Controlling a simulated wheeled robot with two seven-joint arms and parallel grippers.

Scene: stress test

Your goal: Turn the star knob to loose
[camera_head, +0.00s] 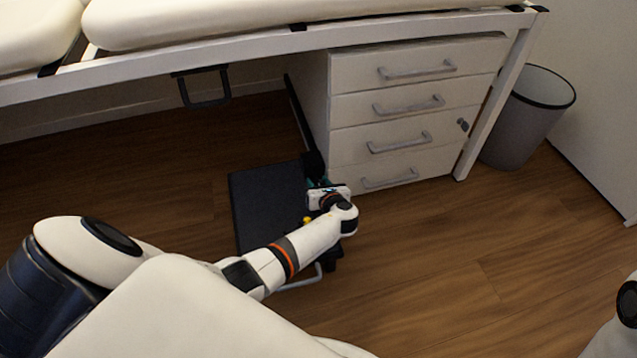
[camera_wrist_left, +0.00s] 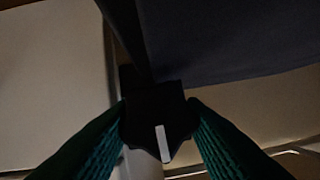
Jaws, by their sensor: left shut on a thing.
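The black star knob (camera_wrist_left: 158,128) with a white stripe is between the two teal fingers of my left gripper (camera_wrist_left: 158,108) in the left wrist view. The fingers close on its two sides, and the stripe runs almost straight up and down, leaning slightly. In the head view my left gripper (camera_head: 322,186) is low by the right side of a dark flat stool or step (camera_head: 262,205), in front of the drawers. The knob is too small and covered to make out there. My right gripper is not in view.
A white drawer cabinet (camera_head: 352,117) stands just behind my left gripper, under a padded bench with a white frame (camera_head: 262,49). A grey waste bin (camera_head: 524,120) is at the right. The wooden floor (camera_head: 480,260) at the right front is clear.

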